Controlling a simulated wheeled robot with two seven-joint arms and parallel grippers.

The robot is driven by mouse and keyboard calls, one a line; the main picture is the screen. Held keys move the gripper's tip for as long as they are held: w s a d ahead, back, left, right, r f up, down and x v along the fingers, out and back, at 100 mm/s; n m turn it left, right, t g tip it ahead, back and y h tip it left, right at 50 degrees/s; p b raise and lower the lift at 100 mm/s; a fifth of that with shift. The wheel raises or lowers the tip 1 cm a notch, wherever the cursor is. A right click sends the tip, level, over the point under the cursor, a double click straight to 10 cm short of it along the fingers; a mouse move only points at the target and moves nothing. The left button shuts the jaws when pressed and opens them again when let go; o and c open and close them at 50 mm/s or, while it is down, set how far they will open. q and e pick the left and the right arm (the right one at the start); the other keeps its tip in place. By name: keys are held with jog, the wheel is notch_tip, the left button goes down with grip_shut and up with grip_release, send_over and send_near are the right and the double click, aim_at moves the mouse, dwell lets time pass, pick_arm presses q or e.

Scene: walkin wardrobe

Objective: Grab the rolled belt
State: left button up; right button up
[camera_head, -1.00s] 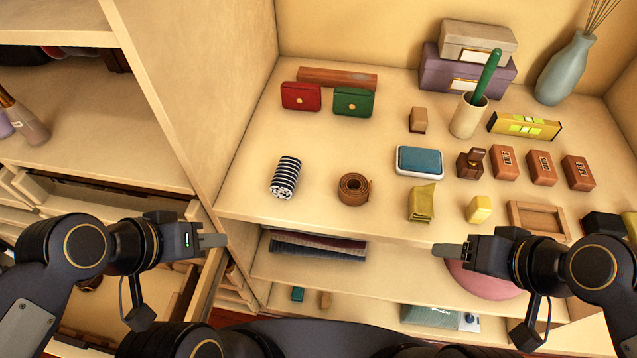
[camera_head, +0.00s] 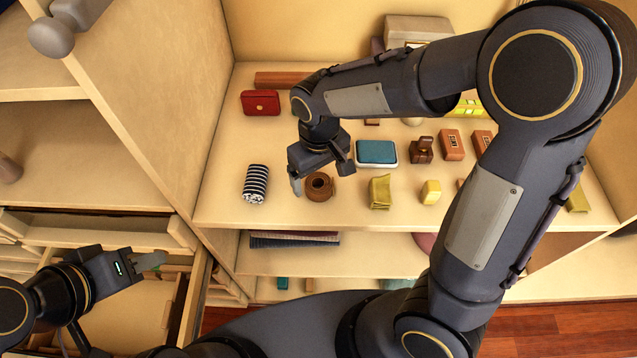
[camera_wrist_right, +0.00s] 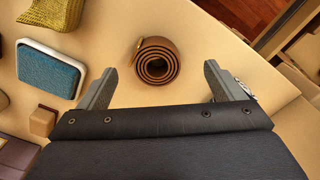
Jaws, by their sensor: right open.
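The rolled belt (camera_head: 319,187) is a brown coil standing on the shelf top, between the striped roll and the yellow-green cloth. In the right wrist view the belt (camera_wrist_right: 156,63) shows its spiral from above, with a buckle end at its upper left. My right gripper (camera_head: 320,180) is above it, jaws open; in the wrist view the two fingers (camera_wrist_right: 160,85) are spread on either side, with the belt slightly beyond the tips. No contact shows. My left gripper (camera_head: 152,261) is at the lower left, away from the belt, over the open drawer; its jaw gap is not clear.
A striped roll (camera_head: 255,183) stands left of the belt. A blue-topped case (camera_head: 376,152) and a yellow-green cloth (camera_head: 380,191) are to the right. A red purse (camera_head: 260,102) sits behind. The shelf's front edge is close in front of the belt.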

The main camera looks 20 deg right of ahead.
aim_at(319, 184)
jog(key=f, duration=0.5)
jog(key=shift+w+d+f+p, duration=0.15)
jog(key=shift+w+d+p, duration=0.05)
jog(key=shift+w+p, duration=0.2)
jog(key=shift+c, duration=0.3)
jog(key=c, duration=1.1)
